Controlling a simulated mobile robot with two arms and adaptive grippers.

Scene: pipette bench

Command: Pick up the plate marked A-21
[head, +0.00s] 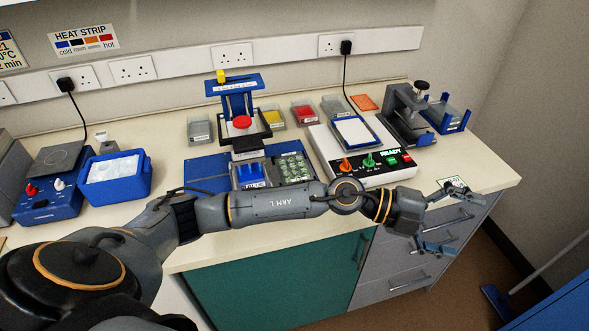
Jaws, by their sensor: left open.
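I cannot read the mark A-21 on any plate. A white-topped plate (354,131) lies on the white device with the READY display (391,153). A clear plate with greenish wells (293,165) is on the bench behind my left forearm. My right gripper is not in view.
A press-like stand (240,110), several small trays such as the red one (303,113), and a dark clamp device (408,113) fill the back. A blue ice tub (115,178) is at left. Bench (465,163) is bare at right. Drawer handles face my gripper.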

